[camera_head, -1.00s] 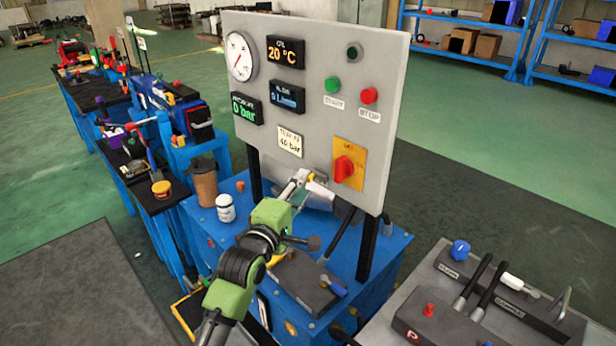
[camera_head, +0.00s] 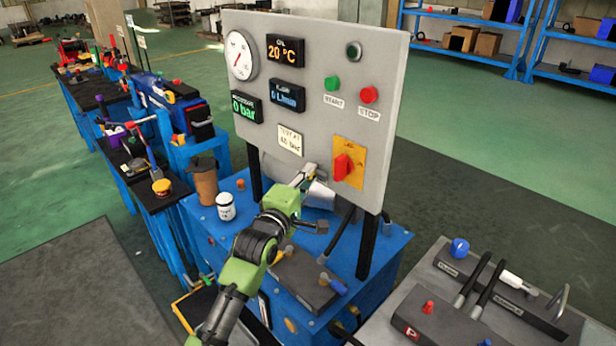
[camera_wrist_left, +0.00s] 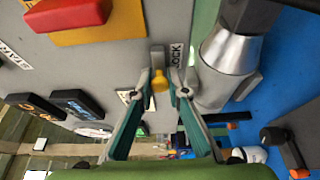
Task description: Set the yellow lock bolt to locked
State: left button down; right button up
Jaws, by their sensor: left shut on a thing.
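The yellow lock bolt (camera_wrist_left: 158,80) shows as a small yellow knob at the lower edge of the grey panel (camera_head: 225,60), beside a label reading LOCK (camera_wrist_left: 176,55). In the left wrist view my left gripper (camera_wrist_left: 164,84) has its fingertips on both sides of the knob and is shut on it. In the head view my left gripper (camera_head: 307,174) reaches the panel's lower edge, left of the red rotary switch (camera_head: 343,167). The bolt is hidden there by the fingers. I cannot tell whether the bolt is locked. My right gripper is not in view.
A silver cylinder (camera_wrist_left: 225,62) sits close beside the fingers, behind the panel. The blue stand (camera_head: 385,250) carries a white jar (camera_head: 226,207), a brown cup (camera_head: 204,182) and a dark block (camera_head: 300,280). A grey bench (camera_head: 400,312) with levers stands at right.

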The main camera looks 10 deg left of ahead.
aim_at(323, 178)
pick_arm(q)
jog(key=s+d+p, duration=0.1)
jog(key=s+d, duration=0.1)
jog(key=d, duration=0.1)
jog(key=shift+s+d+p, duration=0.1)
jog(key=shift+d+p, duration=0.05)
jog(key=shift+p, duration=0.25)
jog(key=shift+s+d, duration=0.25)
jog(key=shift+d, duration=0.2)
jog(key=shift+f, duration=0.15)
jog(key=c, duration=1.9)
grip_release()
